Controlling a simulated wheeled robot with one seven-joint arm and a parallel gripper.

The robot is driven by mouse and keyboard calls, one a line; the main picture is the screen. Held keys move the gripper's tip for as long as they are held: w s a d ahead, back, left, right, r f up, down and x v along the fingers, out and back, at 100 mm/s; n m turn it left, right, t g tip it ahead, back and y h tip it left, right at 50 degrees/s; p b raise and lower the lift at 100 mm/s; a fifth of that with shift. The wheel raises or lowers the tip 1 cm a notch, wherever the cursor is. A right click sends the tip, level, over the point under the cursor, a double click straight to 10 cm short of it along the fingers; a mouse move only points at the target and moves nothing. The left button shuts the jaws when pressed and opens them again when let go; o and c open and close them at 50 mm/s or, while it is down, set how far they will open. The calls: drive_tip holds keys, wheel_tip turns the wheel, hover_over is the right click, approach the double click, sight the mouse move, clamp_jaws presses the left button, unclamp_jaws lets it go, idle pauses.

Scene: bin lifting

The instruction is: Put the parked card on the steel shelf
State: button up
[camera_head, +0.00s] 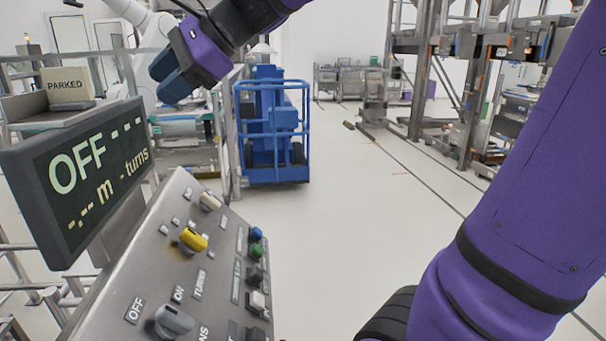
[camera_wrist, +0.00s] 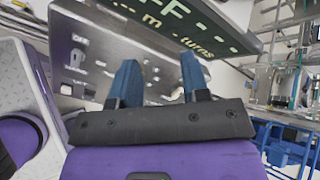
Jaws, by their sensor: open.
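The parked card (camera_head: 66,84) is a cream card with dark lettering. It stands upright on a dark foot at the far left of the head view, behind the display. It rests on a grey ledge (camera_head: 40,117); I cannot tell whether this is the steel shelf. My gripper (camera_head: 168,77), purple with blue fingers, hangs in the air to the right of the card and clear of it. In the wrist view its two blue fingers (camera_wrist: 160,82) are apart with nothing between them. The card is not visible in the wrist view.
A dark display (camera_head: 85,172) reading OFF stands in front of the card. A sloped control panel (camera_head: 190,265) with a yellow knob, a grey knob and several buttons is below it. A blue lift cart (camera_head: 272,125) stands behind; the floor at right of it is clear.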

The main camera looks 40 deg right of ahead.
drive_tip(key=s+d+f+n+h, duration=0.4)
drive_tip(key=s+d+f+n, duration=0.1)
drive_tip(key=s+n, duration=0.3)
drive_tip(key=s+d+f+n+g+h, duration=0.1)
drive_tip(key=s+d+f+n+h, duration=0.3)
drive_tip(key=s+d+f+n, duration=0.2)
drive_tip(key=s+f+n, duration=0.2)
drive_tip(key=s, duration=0.2)
drive_tip(key=shift+s+f+h, duration=0.2)
drive_tip(key=shift+s+h, duration=0.1)
drive_tip(key=shift+h, duration=0.1)
drive_tip(key=shift+s+d, duration=0.1)
